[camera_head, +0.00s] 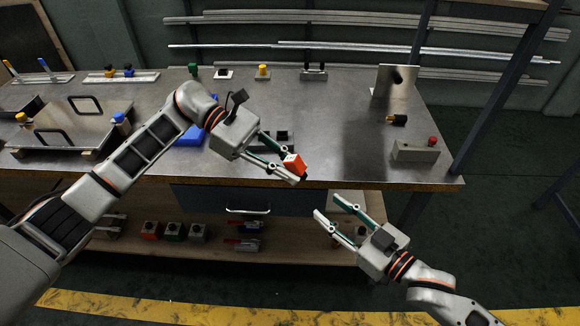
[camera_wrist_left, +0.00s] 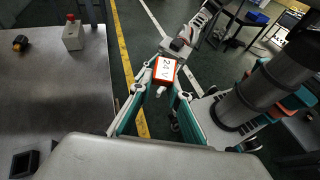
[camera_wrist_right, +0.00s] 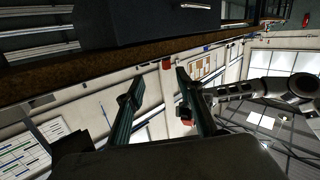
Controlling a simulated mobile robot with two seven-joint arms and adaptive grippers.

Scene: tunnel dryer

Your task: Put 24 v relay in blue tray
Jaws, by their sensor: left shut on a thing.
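The 24 V relay (camera_head: 294,162), a red-orange block with a white top, is held between the fingertips of my left gripper (camera_head: 290,167), just above the front edge of the bench. The left wrist view shows its white face marked 24V (camera_wrist_left: 165,70). A blue thing that looks like the blue tray (camera_head: 188,138) lies on the bench behind my left forearm, which hides much of it. My right gripper (camera_head: 327,206) is open and empty in front of the bench, lower and to the right of the relay. Its spread fingers also show in the right wrist view (camera_wrist_right: 158,82).
A dark two-slot block (camera_head: 270,139) stands behind my left gripper. A grey box with a red button (camera_head: 416,150) and an upright metal plate (camera_head: 393,85) stand at the right. A lidded panel with a handle (camera_head: 75,130) is at the left. The middle-right bench top is clear.

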